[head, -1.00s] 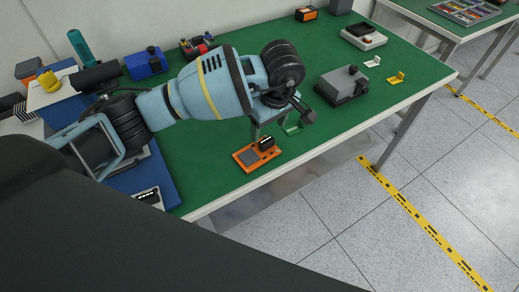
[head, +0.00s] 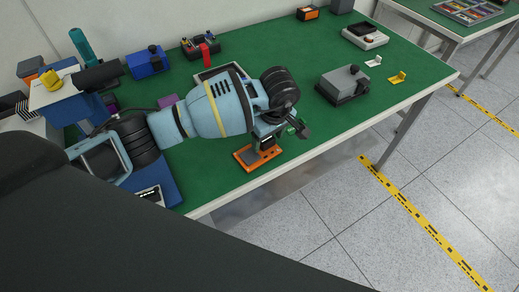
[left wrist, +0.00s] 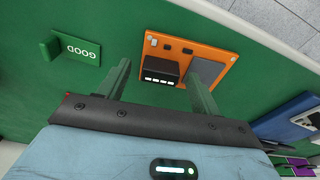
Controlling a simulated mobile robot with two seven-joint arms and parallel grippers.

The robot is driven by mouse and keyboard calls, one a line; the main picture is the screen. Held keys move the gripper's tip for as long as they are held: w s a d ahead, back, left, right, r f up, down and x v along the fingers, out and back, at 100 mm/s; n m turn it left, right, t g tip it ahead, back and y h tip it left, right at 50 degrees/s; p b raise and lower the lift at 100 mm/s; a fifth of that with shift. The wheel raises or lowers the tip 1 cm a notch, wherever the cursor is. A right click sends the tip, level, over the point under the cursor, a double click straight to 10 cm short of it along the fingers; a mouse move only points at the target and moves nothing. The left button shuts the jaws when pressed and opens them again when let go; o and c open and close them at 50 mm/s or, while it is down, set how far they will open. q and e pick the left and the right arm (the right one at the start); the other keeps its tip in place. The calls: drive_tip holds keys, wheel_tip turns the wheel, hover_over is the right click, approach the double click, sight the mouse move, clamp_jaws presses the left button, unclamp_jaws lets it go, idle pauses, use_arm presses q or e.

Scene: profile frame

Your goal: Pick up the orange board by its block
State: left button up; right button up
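The orange board (head: 246,158) lies flat on the green table near its front edge; it also shows in the left wrist view (left wrist: 207,48). It carries a dark block (left wrist: 158,72) with a row of white marks, and a grey patch beside it. My left gripper (left wrist: 158,68) is open, with one finger on each side of the block in that view. Whether the fingers touch the block I cannot tell. In the head view, my left gripper (head: 266,140) is above the board and partly hides the block. My right gripper is not in view.
A green piece marked GOOD (left wrist: 75,50) lies close to the board. A grey box with a knob (head: 342,83) stands to the right, with yellow (head: 397,77) and white pieces beyond. A blue box (head: 149,62) stands at the back left.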

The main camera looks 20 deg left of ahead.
sight(268, 141)
use_arm(q)
drive_tip(key=c, duration=1)
drive_tip(key=shift+c, duration=0.2)
drive_tip(key=shift+r, duration=0.15)
drive_tip(key=shift+r, duration=0.55)
wheel_tip(268, 141, up, 2)
drive_tip(key=shift+s+r, duration=0.15)
drive_tip(key=shift+r, duration=0.05)
drive_tip(key=s, duration=0.5)
drive_tip(key=s+d, duration=0.1)
drive_tip(key=s, duration=0.4)
drive_tip(key=s+d+r, duration=0.1)
drive_tip(key=s, duration=0.4)
drive_tip(key=shift+s+d+r, duration=0.1)
drive_tip(key=shift+s, duration=0.2)
